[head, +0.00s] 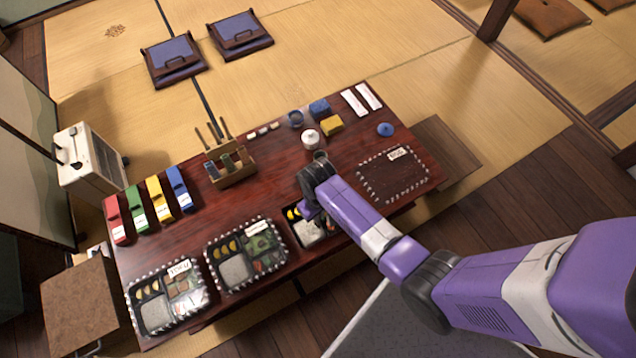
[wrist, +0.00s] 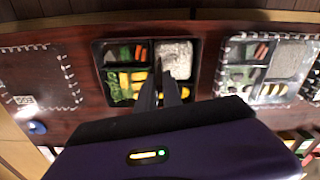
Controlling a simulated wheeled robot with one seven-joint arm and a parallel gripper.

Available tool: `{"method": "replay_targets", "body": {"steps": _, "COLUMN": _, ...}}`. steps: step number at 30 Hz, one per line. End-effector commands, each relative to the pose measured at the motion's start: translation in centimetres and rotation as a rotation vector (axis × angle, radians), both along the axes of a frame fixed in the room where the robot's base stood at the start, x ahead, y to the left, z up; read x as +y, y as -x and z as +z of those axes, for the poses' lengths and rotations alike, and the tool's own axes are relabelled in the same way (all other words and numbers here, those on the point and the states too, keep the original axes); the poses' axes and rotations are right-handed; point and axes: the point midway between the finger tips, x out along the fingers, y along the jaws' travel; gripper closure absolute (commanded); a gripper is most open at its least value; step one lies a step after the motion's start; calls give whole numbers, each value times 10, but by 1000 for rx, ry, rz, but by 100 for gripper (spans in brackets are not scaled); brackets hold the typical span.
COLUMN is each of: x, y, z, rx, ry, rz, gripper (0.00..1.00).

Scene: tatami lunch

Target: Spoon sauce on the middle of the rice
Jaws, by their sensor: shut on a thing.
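An open black bento box (head: 289,224) stands at the table's front edge, partly hidden by my arm. In the wrist view the bento box (wrist: 97,72) shows greens, orange and yellow pieces, and a compartment of pale rice (wrist: 175,55). My gripper (wrist: 161,84) is above this box, its fingertips in line with the edge of the rice compartment. It is shut on a thin thing, likely the spoon, which is mostly hidden between the fingers. I cannot tell whether the spoon holds sauce or touches the rice. No sauce shows clearly on the visible rice.
Two filled bento boxes (head: 208,256) (head: 133,308) stand to the left. A dashed rectangle (head: 362,181) to the right is empty. A white lidded pot (head: 310,139), a small cup (head: 320,157) and a wooden caddy (head: 232,178) stand farther back. The central table is mostly clear.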

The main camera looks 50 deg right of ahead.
Motion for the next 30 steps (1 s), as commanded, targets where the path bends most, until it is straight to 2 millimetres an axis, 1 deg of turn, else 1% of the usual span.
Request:
{"method": "replay_targets", "body": {"steps": 13, "x": 1, "y": -2, "z": 0, "rx": -1, "ry": 0, "rz": 0, "gripper": 100}}
{"method": "replay_targets", "body": {"steps": 25, "x": 18, "y": -8, "z": 0, "rx": 0, "ry": 0, "rz": 2, "gripper": 100}}
{"method": "replay_targets", "body": {"steps": 30, "x": 20, "y": -9, "z": 0, "rx": -1, "ry": 0, "rz": 0, "gripper": 100}}
